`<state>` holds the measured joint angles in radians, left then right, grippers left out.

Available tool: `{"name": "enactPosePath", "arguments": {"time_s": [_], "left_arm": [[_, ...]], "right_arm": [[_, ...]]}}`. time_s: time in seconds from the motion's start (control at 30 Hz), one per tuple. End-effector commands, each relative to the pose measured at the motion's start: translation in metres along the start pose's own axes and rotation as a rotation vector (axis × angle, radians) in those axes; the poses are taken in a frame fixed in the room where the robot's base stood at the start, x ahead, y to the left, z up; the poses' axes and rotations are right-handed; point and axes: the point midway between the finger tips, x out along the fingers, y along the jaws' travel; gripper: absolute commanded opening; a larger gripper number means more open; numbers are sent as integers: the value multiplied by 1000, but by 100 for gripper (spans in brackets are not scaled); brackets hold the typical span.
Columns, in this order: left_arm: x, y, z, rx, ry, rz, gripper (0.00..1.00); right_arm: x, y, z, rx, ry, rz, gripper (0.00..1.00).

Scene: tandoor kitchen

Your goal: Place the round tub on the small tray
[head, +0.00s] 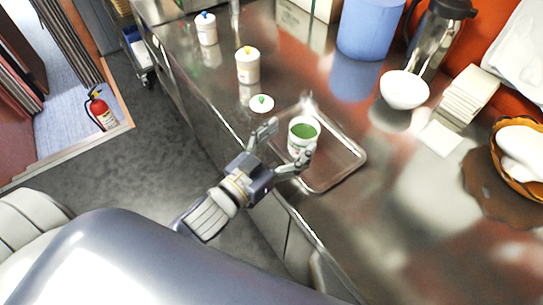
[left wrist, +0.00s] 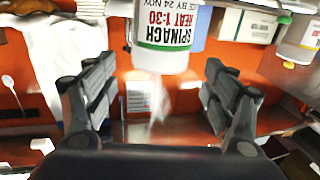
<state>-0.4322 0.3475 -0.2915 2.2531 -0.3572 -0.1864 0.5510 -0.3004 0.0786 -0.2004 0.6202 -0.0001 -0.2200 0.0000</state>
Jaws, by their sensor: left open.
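The round tub (head: 303,136) is white, open at the top, with green contents. In the head view it appears upright within the rim of the small metal tray (head: 357,157). The tub also shows in the left wrist view (left wrist: 165,58), with a "SPINACH" label upside down in the picture. My left gripper (head: 289,140) is open at the tub's near side, with its fingers spread to either side. In the left wrist view the open fingers (left wrist: 158,85) show a gap, with the tub beyond. My right gripper is not in view.
A white lid with a green knob (head: 262,104) lies beside the tray. Lidded tubs (head: 248,68) (head: 206,30) stand along the counter edge. A blue container (head: 370,28), white bowl (head: 404,90) and napkin stack (head: 470,95) stand behind.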

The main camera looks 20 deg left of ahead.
Motion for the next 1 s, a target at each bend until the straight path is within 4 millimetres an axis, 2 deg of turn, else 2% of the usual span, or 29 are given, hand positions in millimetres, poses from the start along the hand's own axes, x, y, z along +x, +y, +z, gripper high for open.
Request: {"name": "enactPosePath", "arguments": {"time_s": [0.03, 0.2, 0.4, 0.6, 1.0], "left_arm": [[-11, 0, 3, -1, -3, 0, 77], [-38, 0, 2, 0, -1, 0, 77], [-57, 0, 1, 0, 1, -1, 77], [-63, 0, -1, 1, 2, -1, 77], [-63, 0, -1, 1, 2, 0, 77]], "right_arm": [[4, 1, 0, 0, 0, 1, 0], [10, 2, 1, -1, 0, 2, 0], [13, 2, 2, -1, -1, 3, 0], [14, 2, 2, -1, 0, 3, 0], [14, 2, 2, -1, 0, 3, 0]]}}
